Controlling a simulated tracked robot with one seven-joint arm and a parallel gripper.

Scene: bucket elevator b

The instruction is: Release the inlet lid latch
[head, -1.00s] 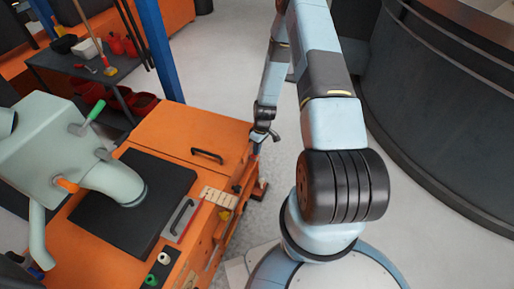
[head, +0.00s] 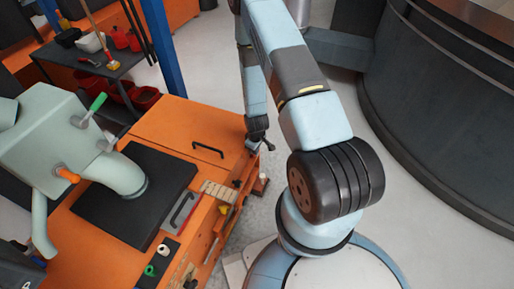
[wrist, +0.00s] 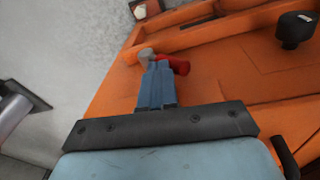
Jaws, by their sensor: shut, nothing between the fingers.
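The orange inlet housing (head: 180,125) has a flat lid with a black bar handle (head: 207,150) in the head view. My gripper (head: 264,146) is at the housing's right edge there, small and partly blended with dark parts. In the wrist view my gripper (wrist: 153,68) shows blue fingers close together, with nothing seen between them. A red lever (wrist: 176,63), which looks like the latch, lies just beyond and right of the fingertips. A grey round-ended part (wrist: 146,54) is at the tips. Whether the fingers touch either part I cannot tell.
A black knob (wrist: 295,28) stands on the orange surface at upper right in the wrist view. In the head view, a pale green spout (head: 120,178) rests on a black pad at left. A large dark round tank (head: 440,120) is at right. Grey floor lies between.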

